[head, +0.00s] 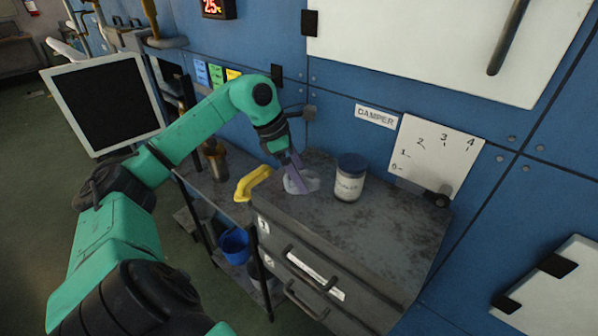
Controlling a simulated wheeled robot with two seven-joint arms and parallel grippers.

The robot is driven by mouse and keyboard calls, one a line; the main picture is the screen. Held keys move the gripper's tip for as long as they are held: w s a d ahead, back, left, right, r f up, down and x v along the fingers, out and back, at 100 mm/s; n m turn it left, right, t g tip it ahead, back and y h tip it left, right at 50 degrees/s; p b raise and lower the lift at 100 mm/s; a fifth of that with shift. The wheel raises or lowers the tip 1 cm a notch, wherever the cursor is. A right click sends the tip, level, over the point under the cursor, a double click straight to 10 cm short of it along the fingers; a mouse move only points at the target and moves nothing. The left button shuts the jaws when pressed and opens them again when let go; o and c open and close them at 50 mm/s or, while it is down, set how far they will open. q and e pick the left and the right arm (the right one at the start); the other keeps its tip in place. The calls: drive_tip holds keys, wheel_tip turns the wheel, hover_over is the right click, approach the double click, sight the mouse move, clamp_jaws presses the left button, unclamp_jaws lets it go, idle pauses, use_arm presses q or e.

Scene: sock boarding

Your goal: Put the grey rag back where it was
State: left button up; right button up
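The grey rag (304,186) lies crumpled on the top of the dark cabinet (355,238), near its back left, just left of a jar. My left arm reaches in from the left, and its gripper (296,176) points down at the rag. The fingertips meet the rag or are just above it. I cannot tell whether they are shut on it. My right gripper is not in view.
A white jar with a blue lid (348,178) stands close to the right of the rag. A yellow object (252,183) is at the cabinet's left edge. A blue bucket (234,246) sits on a lower shelf. The cabinet top's front is clear.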

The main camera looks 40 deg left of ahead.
use_arm(q)
drive_tip(key=shift+r, duration=0.15)
drive_tip(key=shift+s+a+r, duration=0.1)
drive_tip(key=shift+r, duration=0.15)
drive_tip(key=p+v, duration=0.1)
drive_tip(key=v, duration=1)
drive_tip(key=shift+r, duration=0.2)
